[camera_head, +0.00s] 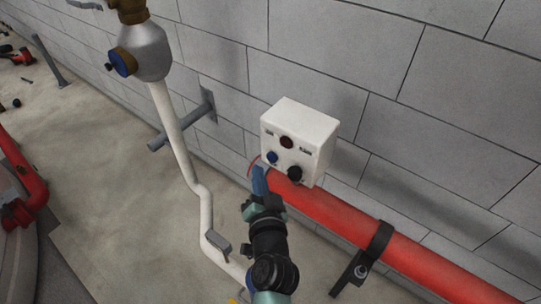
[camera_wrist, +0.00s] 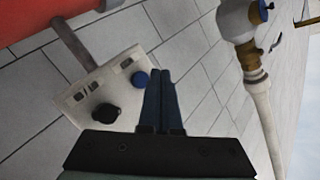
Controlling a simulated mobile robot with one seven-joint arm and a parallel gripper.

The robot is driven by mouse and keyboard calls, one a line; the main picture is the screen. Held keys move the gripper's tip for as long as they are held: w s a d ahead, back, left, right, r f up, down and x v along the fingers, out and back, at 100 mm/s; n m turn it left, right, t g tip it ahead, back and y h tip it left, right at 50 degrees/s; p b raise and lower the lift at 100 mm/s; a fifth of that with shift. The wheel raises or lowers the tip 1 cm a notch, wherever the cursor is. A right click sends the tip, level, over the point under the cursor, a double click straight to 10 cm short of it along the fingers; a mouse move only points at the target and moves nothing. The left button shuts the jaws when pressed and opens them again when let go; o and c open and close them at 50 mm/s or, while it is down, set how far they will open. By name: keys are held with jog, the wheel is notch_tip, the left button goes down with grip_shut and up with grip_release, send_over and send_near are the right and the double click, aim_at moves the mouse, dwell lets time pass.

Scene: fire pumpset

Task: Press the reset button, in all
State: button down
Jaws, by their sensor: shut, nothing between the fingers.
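A white control box (camera_head: 318,127) is mounted on the block wall. Its front carries a dark red round part (camera_head: 286,142), a blue button (camera_head: 272,157) and a black knob (camera_head: 294,173). The labels are too small to read, so I cannot tell which is marked reset. My gripper (camera_head: 259,172) is shut and empty, its blue fingertips just below and left of the blue button. In the wrist view, the blue button (camera_wrist: 140,79) shows directly left of the closed fingertips (camera_wrist: 161,75), and the black knob (camera_wrist: 105,112) is farther left. I see no clear contact.
A red pipe (camera_head: 400,250) runs along the wall below the box, with a dark bracket (camera_head: 370,255). A white pipe (camera_head: 178,150) with a grey valve body (camera_head: 146,52) stands left. A grey wall bracket (camera_head: 185,122) projects between. Open floor (camera_head: 110,170) lies left.

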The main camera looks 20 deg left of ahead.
jog(key=shift+s+a+p, duration=0.25)
jog(key=shift+s+a, duration=0.05)
jog(key=shift+s, duration=0.5)
jog(key=shift+s+a+p, duration=0.2)
jog(key=shift+s+a, duration=0.1)
jog(key=shift+s, duration=0.45)
jog(key=w+d+r+n+t, duration=0.2)
jog(key=d+r+t, duration=0.1)
jog(key=r, duration=1.3)
jog(key=w+d+r+n+t, duration=0.1)
jog(key=w+d+r+t, duration=0.15)
jog(key=r, duration=1.45)
jog(key=s+d+r+t+h, duration=0.3)
jog(key=s+d+r, duration=0.2)
jog(key=r, duration=0.6)
jog(key=s+d+r+t+h, duration=0.4)
jog(key=s+d+r, duration=0.1)
jog(key=s+r, duration=0.4)
notch_tip(320, 180, up, 2)
jog(key=shift+s+d+r+m, duration=0.2)
jog(key=shift+s+m, duration=0.1)
